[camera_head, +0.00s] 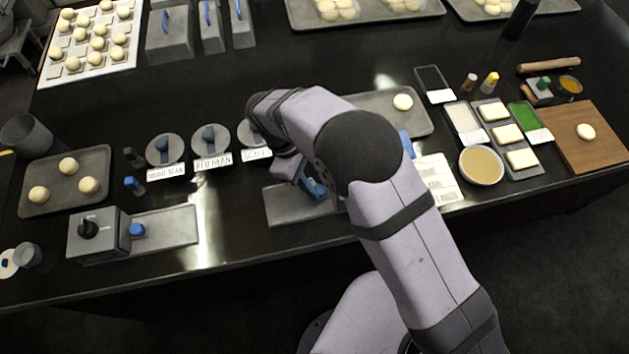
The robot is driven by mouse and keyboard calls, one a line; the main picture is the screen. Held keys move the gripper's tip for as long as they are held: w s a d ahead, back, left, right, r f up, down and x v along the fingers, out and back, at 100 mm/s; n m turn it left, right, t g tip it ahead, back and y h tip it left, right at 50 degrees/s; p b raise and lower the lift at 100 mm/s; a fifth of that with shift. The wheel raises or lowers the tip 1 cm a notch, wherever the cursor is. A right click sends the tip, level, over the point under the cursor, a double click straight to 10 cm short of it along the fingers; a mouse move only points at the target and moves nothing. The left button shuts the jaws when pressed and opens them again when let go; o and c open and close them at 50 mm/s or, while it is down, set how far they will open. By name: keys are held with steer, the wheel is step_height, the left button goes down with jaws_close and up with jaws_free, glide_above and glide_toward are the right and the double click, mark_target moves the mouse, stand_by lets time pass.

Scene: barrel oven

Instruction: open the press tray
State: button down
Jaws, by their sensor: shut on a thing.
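My gripper (299,172) is low over the middle of the counter, mostly hidden behind my own arm. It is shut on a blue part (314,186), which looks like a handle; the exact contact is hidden. A flat grey metal plate (288,208), which may be the press tray, lies just below the gripper near the counter's front edge. My arm covers its right side, so I cannot tell how far open it is. Another grey box with a black knob (88,228) stands at the front left, with a flat tray (175,228) and blue knob beside it.
Three round lidded containers with labels stand behind and left of the gripper. A grey tray (425,123) with a dough ball lies behind the arm. A dough tray (40,172) is at left; a wooden board (598,150) is at right. The back middle counter is fairly clear.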

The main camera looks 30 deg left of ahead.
steer(key=s+a+b, duration=0.1)
steer(key=s+a, duration=0.7)
steer(key=shift+s+a, duration=0.1)
steer(key=shift+a, duration=0.05)
steer(key=c, duration=1.7)
jaws_free()
steer(key=shift+b+v, duration=1.15)
steer(key=shift+v, duration=2.55)
